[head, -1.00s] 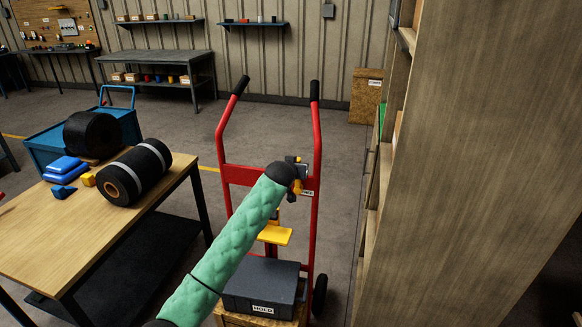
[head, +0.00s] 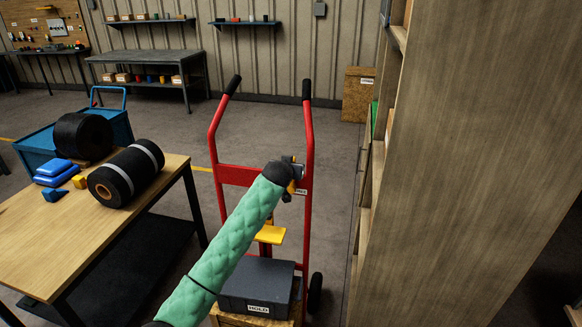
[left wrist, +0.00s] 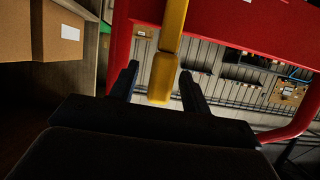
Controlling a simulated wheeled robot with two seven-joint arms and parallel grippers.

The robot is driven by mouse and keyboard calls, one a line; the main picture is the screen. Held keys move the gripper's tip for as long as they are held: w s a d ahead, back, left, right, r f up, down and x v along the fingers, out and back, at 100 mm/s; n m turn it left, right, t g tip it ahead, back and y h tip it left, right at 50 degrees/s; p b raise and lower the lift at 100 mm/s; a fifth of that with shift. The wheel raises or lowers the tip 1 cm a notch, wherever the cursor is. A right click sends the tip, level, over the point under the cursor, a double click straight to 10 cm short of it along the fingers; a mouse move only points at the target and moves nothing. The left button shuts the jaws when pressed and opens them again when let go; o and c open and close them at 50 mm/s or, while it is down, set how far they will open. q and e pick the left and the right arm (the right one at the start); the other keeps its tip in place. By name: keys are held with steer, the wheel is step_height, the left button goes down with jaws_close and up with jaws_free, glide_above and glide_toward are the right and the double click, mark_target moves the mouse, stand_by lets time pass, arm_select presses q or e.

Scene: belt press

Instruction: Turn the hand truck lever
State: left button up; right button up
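The red hand truck (head: 237,174) stands upright in the middle of the head view. A dark grey box labelled HOLD (head: 258,284) rests low on it, beneath a yellow plate (head: 270,234). My left gripper (head: 292,170) is at the truck's red crossbar, largely hidden behind its own green-sleeved arm. A bit of the yellow lever (head: 291,187) shows beside it. In the left wrist view the yellow lever (left wrist: 168,60) hangs down between the spread fingers of my left gripper (left wrist: 160,86), with visible gaps on both sides. My right gripper is not in view.
A tall wooden shelf (head: 470,150) stands close on the right. A wooden table (head: 50,220) with black rolls (head: 127,173) and blue pieces (head: 56,172) is on the left. A blue cart (head: 35,142) is behind it. Floor beyond the truck is clear.

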arm_select(q)
steer(key=shift+s+a, duration=0.1)
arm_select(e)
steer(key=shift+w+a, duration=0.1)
arm_select(q)
steer(key=b+v, duration=0.3)
steer(key=v, duration=0.4)
steer(key=shift+s+r, duration=0.15)
steer(key=shift+s, duration=0.1)
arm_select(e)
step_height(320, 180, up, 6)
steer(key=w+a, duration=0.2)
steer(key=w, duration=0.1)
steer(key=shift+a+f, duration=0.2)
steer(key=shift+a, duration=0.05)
